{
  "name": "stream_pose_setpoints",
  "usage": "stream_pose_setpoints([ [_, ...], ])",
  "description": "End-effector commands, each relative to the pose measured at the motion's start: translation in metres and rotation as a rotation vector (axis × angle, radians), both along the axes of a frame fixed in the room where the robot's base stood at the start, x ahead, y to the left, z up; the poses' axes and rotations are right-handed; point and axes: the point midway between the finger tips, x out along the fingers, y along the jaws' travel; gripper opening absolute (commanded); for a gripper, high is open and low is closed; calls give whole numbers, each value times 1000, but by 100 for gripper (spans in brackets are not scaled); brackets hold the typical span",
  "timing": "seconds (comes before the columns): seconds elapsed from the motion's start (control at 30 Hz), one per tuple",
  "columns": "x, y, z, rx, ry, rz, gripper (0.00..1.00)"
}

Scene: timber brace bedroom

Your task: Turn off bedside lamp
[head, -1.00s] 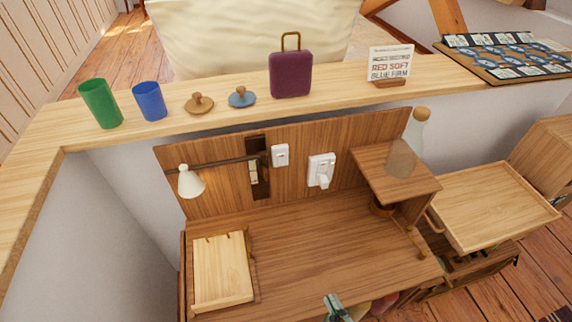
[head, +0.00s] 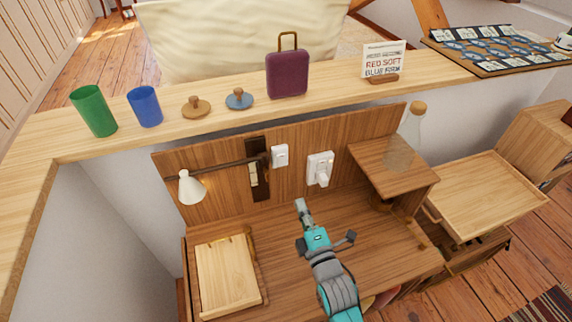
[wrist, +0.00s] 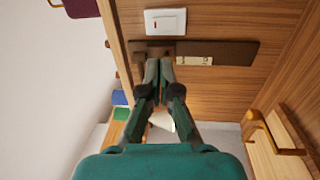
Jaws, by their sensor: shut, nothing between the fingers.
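The bedside lamp has a white cone shade (head: 190,188) on a dark swing bar at the left of the wooden back panel; a warm glow shows at the shade. The shade is partly hidden behind my fingers in the wrist view (wrist: 163,120). A white wall switch (head: 280,155) sits right of the lamp's dark mount (head: 258,170). The switch also shows in the wrist view (wrist: 165,21), with a small red mark, just beyond my fingertips. My gripper (head: 302,206) is shut and empty, below the switch in the head view and apart from it.
A second white wall plate (head: 319,169) with a protruding plug-like piece is right of the switch. A raised shelf (head: 395,168) bears a corked bottle (head: 408,140). A light wooden board (head: 226,275) lies at the desk's left. The ledge (head: 330,92) above bears several objects.

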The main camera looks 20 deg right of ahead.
Motion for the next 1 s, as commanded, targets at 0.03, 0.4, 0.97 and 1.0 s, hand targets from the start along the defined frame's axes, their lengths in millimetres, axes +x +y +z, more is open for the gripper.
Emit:
stream_pose_setpoints([
  [0.03, 3, 0, 1, -9, -2, -1, 0],
  [0.4, 5, 0, 2, -19, -4, -2, 0],
  [0.97, 72, 0, 12, -18, -6, -2, 0],
  [1.0, 79, 0, 12, -18, -5, -2, 0],
])
